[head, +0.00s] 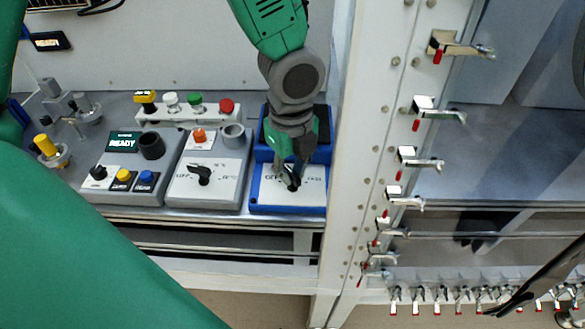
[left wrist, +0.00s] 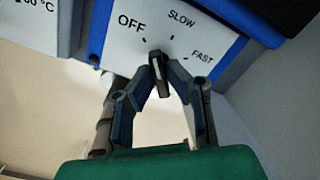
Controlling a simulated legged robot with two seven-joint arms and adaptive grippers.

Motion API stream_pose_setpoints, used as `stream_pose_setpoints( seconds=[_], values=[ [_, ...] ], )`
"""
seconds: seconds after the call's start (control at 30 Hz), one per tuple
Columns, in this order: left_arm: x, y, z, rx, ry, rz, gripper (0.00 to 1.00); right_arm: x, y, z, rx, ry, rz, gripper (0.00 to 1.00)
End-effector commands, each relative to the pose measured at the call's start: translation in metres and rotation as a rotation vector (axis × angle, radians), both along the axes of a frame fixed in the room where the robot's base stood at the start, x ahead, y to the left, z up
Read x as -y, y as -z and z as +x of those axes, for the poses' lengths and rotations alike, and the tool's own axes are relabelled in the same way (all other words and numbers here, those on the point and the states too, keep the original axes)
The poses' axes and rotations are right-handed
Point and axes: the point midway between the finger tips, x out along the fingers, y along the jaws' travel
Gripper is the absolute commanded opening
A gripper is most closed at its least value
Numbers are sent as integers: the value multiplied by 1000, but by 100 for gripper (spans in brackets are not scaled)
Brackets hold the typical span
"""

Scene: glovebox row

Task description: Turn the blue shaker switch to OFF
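The blue shaker (head: 258,205) stands at the right end of the bench in the head view. Its white panel carries the labels OFF, SLOW and FAST, plain in the left wrist view (left wrist: 118,50). The switch (left wrist: 158,70) is a black knob with a white line. The line points up and slightly left, between the OFF and SLOW marks and nearer OFF. My left gripper (head: 290,175) reaches down to the panel from above. In the left wrist view its fingers (left wrist: 161,76) close in on both sides of the knob and seem to touch it. I cannot make out my right gripper.
Left of the shaker is a grey unit with a black knob (head: 203,175), then a READY unit (head: 124,142) with buttons. A button strip (head: 186,112) stands behind. A white riveted post (head: 375,130) with clamps rises close to the shaker's right.

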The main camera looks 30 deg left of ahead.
Motion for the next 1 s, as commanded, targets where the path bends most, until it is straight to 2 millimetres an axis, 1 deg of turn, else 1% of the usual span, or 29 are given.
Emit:
stream_pose_setpoints(
  seconds=[0.03,0.27,0.47,0.8,1.0],
  values=[
    [-3,0,1,-1,-3,8,0,0,0,0,0,0,0,67],
    [-2,-1,1,-2,-10,11,0,0,-1,0,0,0,0,67],
    [-1,-2,1,-2,-69,9,0,0,-9,0,0,0,0,67],
    [-1,-3,1,-3,-295,8,0,0,-31,0,0,1,0,67],
    [-1,-3,1,-1,-420,7,0,0,-41,0,0,1,0,67]
  ],
)
